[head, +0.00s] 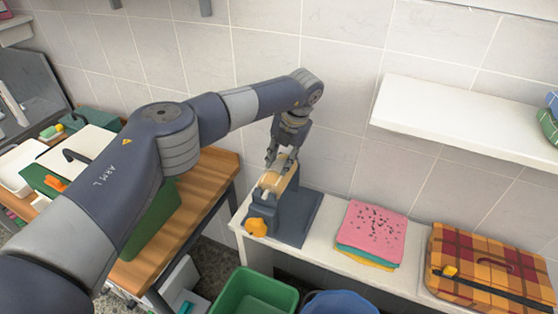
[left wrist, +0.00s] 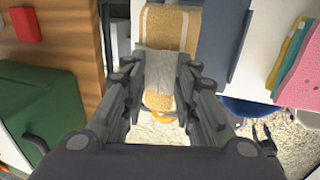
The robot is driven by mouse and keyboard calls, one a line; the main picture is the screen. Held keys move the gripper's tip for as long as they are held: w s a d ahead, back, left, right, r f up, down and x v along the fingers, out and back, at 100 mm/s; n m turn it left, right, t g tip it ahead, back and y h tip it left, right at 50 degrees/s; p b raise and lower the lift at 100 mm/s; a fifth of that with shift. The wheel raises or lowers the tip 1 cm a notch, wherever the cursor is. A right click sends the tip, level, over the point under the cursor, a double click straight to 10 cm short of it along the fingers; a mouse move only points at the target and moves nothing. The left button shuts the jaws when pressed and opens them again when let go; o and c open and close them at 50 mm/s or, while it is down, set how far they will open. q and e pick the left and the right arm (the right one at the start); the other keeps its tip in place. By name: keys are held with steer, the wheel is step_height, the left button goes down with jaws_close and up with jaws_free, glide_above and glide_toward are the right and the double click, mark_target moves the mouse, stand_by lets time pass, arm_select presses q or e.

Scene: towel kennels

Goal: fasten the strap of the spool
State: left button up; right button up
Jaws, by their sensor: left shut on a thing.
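The spool (head: 285,208) is a blue-grey stand on the white bench with a tan towel roll on top and an orange knob (head: 257,227) at its front. In the left wrist view the tan roll (left wrist: 170,28) shows with a light grey strap (left wrist: 160,64) across it. My left gripper (head: 281,162) is over the roll, pointing down. Its fingers (left wrist: 159,92) are shut on the strap, on either side of it. The strap's ends are hidden by the fingers. A small dark shape like my right gripper (left wrist: 264,138) shows at the lower right of the wrist view; its jaws are unclear.
Folded pink, green and yellow towels (head: 371,234) and a plaid case (head: 490,265) lie right of the spool. A green bin (head: 254,293) and a blue bucket (head: 340,303) stand in front. A white shelf (head: 465,120) projects at right. A wooden table (head: 208,190) is at left.

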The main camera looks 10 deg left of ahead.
arm_select(q)
steer(key=shift+s+d+f, duration=0.1)
steer(key=shift+f, duration=0.05)
steer(key=o, duration=1)
steer(key=shift+r, duration=0.45)
steer(key=v, duration=1.1)
steer(key=shift+d+r, duration=0.1)
